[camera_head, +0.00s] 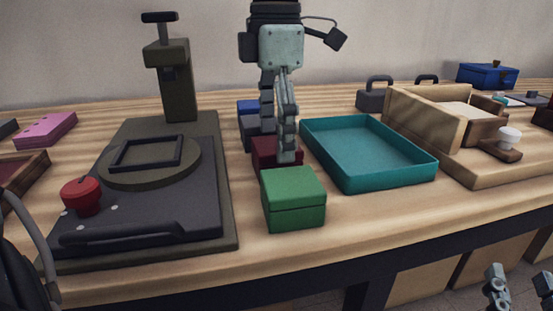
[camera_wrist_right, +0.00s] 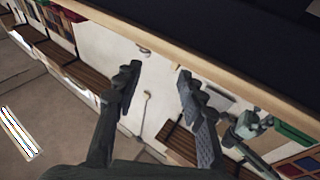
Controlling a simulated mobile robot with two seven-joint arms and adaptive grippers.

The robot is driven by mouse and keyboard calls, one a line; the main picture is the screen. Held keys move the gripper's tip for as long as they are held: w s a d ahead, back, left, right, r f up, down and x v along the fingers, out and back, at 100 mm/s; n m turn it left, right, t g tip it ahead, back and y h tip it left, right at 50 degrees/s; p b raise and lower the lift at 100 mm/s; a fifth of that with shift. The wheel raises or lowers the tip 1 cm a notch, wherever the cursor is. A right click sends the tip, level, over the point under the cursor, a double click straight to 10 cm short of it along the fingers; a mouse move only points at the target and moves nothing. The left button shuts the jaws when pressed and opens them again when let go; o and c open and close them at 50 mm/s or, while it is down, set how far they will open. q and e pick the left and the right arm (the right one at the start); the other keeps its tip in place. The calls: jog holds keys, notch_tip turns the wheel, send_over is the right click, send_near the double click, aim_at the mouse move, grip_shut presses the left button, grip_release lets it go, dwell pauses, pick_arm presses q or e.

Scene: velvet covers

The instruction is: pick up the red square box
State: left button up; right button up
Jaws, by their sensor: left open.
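The red square box (camera_head: 262,155) is dark red and stands in a row of small boxes in the middle of the table in the head view. The green box (camera_head: 293,198) in front and my gripper partly hide it. My left gripper (camera_head: 278,143) points down at the red box, fingers open. One finger overlaps the box's right part in the picture; I cannot tell whether it touches. My right gripper (camera_head: 520,287) is low at the right, off the table's front edge. In the right wrist view (camera_wrist_right: 158,75) it is open and empty.
A dark grey box and a blue box (camera_head: 247,106) stand behind the red one. A teal tray (camera_head: 425,174) lies close on the right, empty. A dark press with a red knob (camera_head: 82,195) fills the left. A wooden fixture (camera_head: 425,121) is further right.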

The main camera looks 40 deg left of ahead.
aim_at(276, 143)
pick_arm(q)
jog(key=shift+f, duration=1.5)
jog(key=shift+w, duration=0.1)
pick_arm(e)
jog(key=shift+s+a+r+t+y, duration=0.1)
jog(key=shift+s+r+t+y, duration=0.15)
jog(key=shift+r, duration=0.3)
jog(key=shift+s+a+r+t+y, duration=0.1)
jog(key=shift+s+r+t+y, duration=0.05)
jog(key=shift+r+t, duration=0.3)
pick_arm(q)
jog(key=shift+c, duration=0.6)
jog(key=c, duration=1.2)
